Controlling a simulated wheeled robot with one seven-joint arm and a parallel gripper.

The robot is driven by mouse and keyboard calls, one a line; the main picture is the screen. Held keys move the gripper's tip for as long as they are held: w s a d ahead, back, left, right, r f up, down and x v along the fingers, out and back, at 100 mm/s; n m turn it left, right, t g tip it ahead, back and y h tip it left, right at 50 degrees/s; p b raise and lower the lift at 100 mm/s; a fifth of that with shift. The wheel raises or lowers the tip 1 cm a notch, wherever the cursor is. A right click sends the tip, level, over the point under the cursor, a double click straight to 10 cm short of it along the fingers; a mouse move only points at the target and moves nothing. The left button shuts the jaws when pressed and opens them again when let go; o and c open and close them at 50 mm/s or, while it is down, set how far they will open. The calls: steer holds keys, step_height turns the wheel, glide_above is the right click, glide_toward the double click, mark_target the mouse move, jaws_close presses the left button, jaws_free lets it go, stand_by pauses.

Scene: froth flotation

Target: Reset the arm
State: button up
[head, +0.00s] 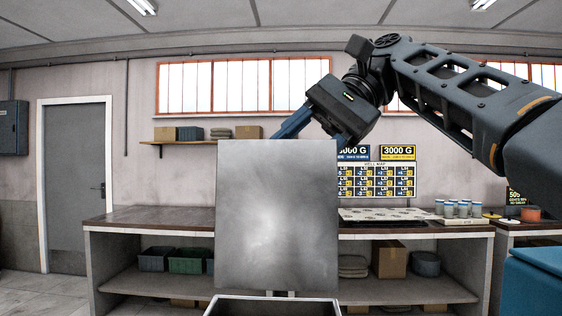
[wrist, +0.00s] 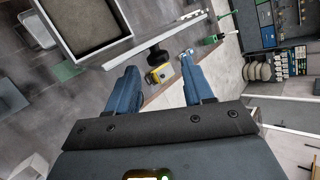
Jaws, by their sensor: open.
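My gripper (head: 318,128) is raised in the middle of the head view, its blue fingers pointing down behind the top edge of a grey metal panel (head: 276,215). The panel hides part of the fingertips in the head view. In the wrist view my gripper (wrist: 158,75) shows two blue fingers spread apart with nothing between them. My arm reaches in from the right of the head view.
A long bench (head: 150,224) with shelves runs along the back wall. Several small cups (head: 462,209) stand on a tray at its right. A wall shelf (head: 184,142) holds boxes. The wrist view shows a framed tray (wrist: 100,22) at upper left.

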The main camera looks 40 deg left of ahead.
steer(key=shift+v, duration=0.85)
